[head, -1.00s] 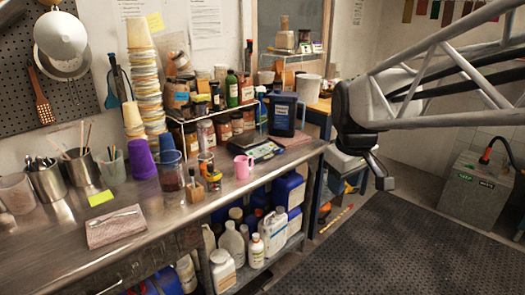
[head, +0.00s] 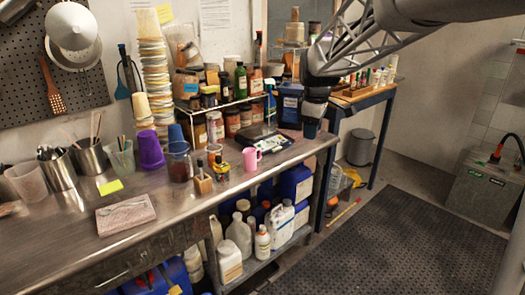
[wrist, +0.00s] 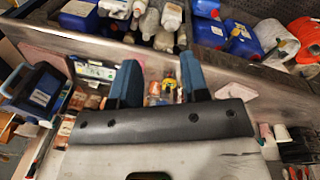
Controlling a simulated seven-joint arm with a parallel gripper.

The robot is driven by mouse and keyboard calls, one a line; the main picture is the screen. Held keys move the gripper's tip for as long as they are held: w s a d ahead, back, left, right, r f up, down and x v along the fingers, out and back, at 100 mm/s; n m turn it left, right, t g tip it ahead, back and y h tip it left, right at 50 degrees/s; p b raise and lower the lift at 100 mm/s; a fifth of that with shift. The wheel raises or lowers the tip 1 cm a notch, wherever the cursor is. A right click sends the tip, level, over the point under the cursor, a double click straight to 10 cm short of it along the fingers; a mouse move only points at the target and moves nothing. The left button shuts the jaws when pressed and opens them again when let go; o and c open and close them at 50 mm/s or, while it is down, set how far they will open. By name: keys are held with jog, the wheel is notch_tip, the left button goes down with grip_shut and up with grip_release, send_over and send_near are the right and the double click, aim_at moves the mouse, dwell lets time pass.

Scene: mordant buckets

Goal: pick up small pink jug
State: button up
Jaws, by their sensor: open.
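The small pink jug (head: 251,159) stands upright near the front edge of the steel bench (head: 110,243) in the head view, beside a dark flat scale (head: 262,138). My gripper (head: 311,128) is above the bench's right end, to the right of the jug and apart from it. In the wrist view my gripper (wrist: 160,82) shows two blue fingers spread apart, with no object held between them. I cannot make out the jug in the wrist view; a finger may hide it.
Bottles (head: 239,235) fill the shelf below.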

jog(key=w+a+f+n, duration=0.3)
jog(key=w+a+f, duration=0.1)
jog(key=w, duration=0.5)
jog(key=w+a+f+n, duration=0.3)
jog(key=w+a, duration=0.1)
jog(key=w, duration=0.5)
jog(key=n+g, duration=0.1)
jog(key=n, duration=0.6)
send_over(260, 154)
jog(key=f, duration=1.3)
jog(key=shift+w+d, duration=0.2)
jog(key=shift+w, duration=0.15)
jog(key=shift+f, duration=0.1)
jog(key=shift+f, duration=1.25)
jog(key=shift+a+f, duration=0.15)
jog(key=shift+f, duration=2.45)
jog(key=shift+c, duration=0.4)
